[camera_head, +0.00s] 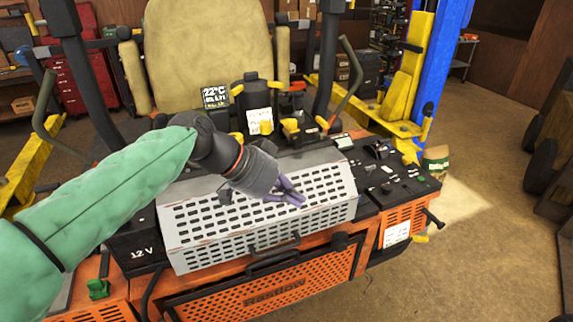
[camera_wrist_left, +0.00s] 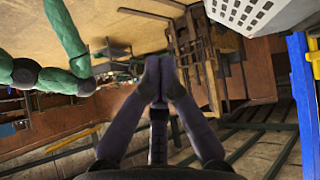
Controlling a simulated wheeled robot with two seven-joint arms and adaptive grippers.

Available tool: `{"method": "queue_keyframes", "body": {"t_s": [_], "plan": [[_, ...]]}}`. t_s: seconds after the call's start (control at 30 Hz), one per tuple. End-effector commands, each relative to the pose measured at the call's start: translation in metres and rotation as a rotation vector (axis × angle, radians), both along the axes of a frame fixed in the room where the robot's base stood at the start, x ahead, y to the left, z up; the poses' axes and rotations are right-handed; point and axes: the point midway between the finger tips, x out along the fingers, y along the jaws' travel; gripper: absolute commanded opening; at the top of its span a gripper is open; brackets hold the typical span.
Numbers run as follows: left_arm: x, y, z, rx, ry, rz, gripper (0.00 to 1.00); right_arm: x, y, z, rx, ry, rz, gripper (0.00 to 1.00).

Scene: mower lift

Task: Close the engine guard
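The engine guard (camera_head: 260,222) is a light grey perforated metal cover with a black handle (camera_head: 274,244) at its lower front edge. In the head view it lies lowered across the mower's front, above the orange grille. I cannot tell whether it is fully seated. Its perforated metal also shows at the top right of the left wrist view (camera_wrist_left: 240,10). My left gripper (camera_head: 287,194), with purple fingers, is over the guard's upper part; contact cannot be told. In the left wrist view its fingertips (camera_wrist_left: 160,75) are together with nothing between them. My right gripper is not in view.
The mower's seat (camera_head: 205,50) and dark levers stand behind the guard. A control panel (camera_head: 385,170) is at its right and a black 12 V box (camera_head: 137,245) at its left. A blue lift post (camera_head: 443,70) with yellow arms stands right.

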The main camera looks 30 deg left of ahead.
Motion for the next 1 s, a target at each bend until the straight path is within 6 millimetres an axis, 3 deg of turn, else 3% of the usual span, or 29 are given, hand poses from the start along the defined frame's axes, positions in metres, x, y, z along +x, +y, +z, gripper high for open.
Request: {"method": "queue_keyframes", "body": {"t_s": [0.03,0.6,1.0], "plan": [[-0.002,-0.003,-0.013,0.023,-0.023,-0.004,0.0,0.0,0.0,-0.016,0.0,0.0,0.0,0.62],[-0.006,-0.007,-0.1,0.312,-0.27,-0.004,0.0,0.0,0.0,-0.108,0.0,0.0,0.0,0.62],[0.004,0.005,-0.151,0.499,-0.426,-0.002,0.0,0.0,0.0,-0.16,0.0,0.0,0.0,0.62]]}}
